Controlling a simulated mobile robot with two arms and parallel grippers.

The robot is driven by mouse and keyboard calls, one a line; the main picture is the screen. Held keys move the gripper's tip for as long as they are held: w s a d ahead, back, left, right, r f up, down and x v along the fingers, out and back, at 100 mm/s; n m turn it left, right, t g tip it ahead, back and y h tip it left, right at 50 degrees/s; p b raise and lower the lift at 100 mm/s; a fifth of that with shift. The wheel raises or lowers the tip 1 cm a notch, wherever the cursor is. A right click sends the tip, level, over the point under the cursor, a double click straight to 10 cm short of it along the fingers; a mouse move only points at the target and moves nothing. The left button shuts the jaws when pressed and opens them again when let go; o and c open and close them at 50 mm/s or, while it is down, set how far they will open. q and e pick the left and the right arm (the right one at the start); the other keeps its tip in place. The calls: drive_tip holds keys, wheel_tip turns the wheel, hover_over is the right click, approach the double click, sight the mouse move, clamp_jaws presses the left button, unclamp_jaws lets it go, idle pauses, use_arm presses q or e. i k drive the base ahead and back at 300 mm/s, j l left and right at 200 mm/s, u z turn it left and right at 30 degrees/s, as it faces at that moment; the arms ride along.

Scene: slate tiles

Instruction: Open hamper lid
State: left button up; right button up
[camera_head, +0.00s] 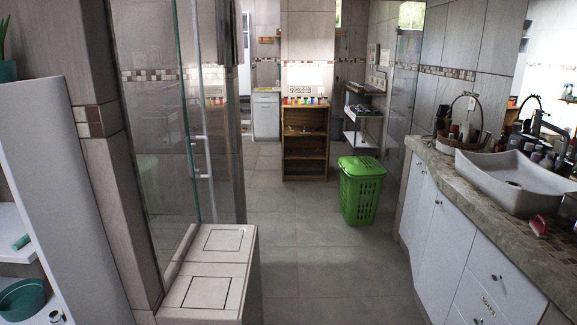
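A bright green plastic hamper (361,201) with slotted sides stands upright on the tiled floor, right of the middle of the head view. Its green lid (362,166) lies over the top and looks closed. The hamper stands some distance ahead of me, in front of the wooden shelf and left of the vanity cabinets. Neither of my grippers shows in the head view.
Grey floor (300,240) lies open up to the hamper. A low tiled ledge (215,270) and glass shower panel border it on the left. White vanity cabinets (440,230) with a stone counter and sink (510,182) border it on the right. A wooden shelf (305,143) stands behind.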

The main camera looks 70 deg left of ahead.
sight(355, 166)
drive_tip(key=u, duration=2)
